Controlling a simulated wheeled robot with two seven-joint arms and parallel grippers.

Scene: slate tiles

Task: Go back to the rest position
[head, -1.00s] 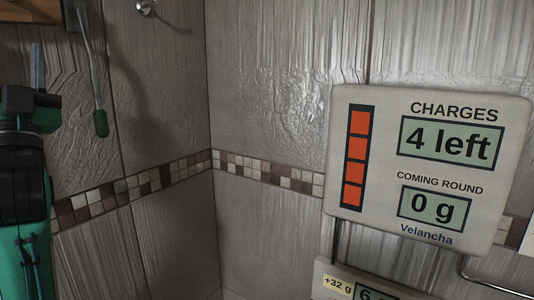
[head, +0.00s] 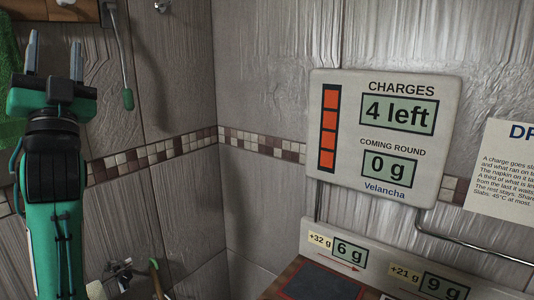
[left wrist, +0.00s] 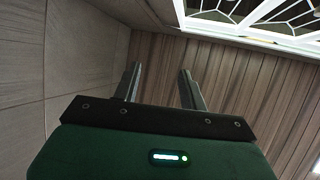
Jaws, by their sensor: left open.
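My left gripper (head: 53,62) is at the left of the head view, raised in front of the tiled wall with its fingers pointing up. Its two fingers stand apart with nothing between them. In the left wrist view the same gripper (left wrist: 160,85) is open and empty, with wooden boards and a bright paned window beyond it. My right gripper does not show in either view.
A sign (head: 378,135) on the wall reads "4 left" and "0 g". Below it are small displays (head: 351,251) and a dark slab (head: 318,283). A printed notice (head: 505,165) is at the right.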

